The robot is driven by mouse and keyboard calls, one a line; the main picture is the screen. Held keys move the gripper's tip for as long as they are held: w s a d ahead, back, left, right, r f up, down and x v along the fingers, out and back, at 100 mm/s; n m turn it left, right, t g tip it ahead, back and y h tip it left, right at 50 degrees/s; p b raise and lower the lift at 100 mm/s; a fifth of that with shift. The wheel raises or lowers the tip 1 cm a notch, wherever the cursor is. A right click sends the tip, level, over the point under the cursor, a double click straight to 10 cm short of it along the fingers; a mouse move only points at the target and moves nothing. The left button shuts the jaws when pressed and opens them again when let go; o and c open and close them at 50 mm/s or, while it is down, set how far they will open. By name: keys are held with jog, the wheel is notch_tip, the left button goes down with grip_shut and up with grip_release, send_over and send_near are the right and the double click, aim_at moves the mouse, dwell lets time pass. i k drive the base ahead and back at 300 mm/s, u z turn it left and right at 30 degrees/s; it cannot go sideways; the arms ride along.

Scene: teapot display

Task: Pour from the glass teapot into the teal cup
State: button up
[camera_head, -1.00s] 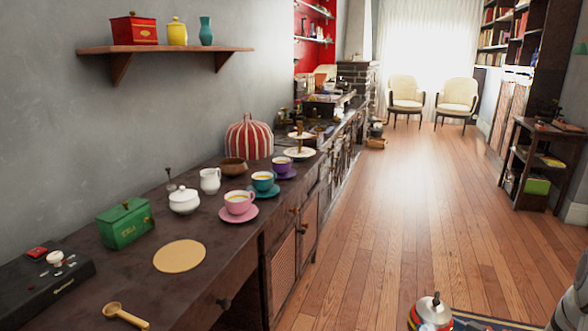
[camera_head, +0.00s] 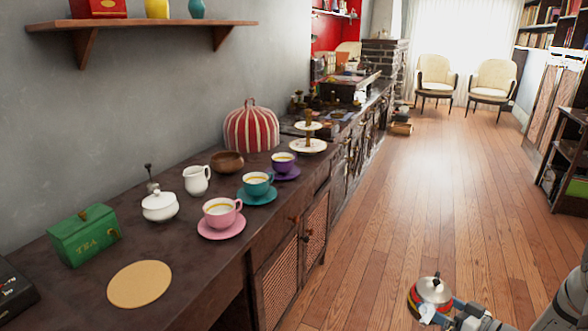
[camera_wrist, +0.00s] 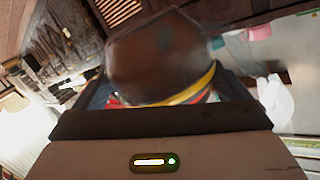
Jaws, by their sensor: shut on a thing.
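The teal cup (camera_head: 257,182) stands upright on a teal saucer (camera_head: 262,199) on the counter, between the pink and purple cups. A pale drink with an amber ring shows inside it. My gripper (camera_head: 440,315) is at the lower right of the head view, over the floor and well away from the counter. It is shut on a teapot (camera_head: 432,291) with a shiny lid, a dark knob and red and yellow bands; clear glass is not evident. In the wrist view the teapot (camera_wrist: 160,60) is a dark, blurred round shape. The fingertips' grip is hidden.
The dark counter (camera_head: 180,250) also bears a pink cup (camera_head: 221,212), purple cup (camera_head: 284,162), white sugar bowl (camera_head: 159,207), white jug (camera_head: 196,181), wooden bowl (camera_head: 227,162) and green tea tin (camera_head: 84,236). A wall shelf (camera_head: 140,24) hangs above. The floor to the right is open.

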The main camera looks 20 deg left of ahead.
aim_at(260, 185)
jog(key=u, duration=0.3)
jog(key=i, duration=0.75)
jog(key=u, duration=0.75)
jog(key=k, duration=0.75)
jog(key=u, duration=0.2)
jog(key=i, duration=0.75)
jog(key=z, duration=0.1)
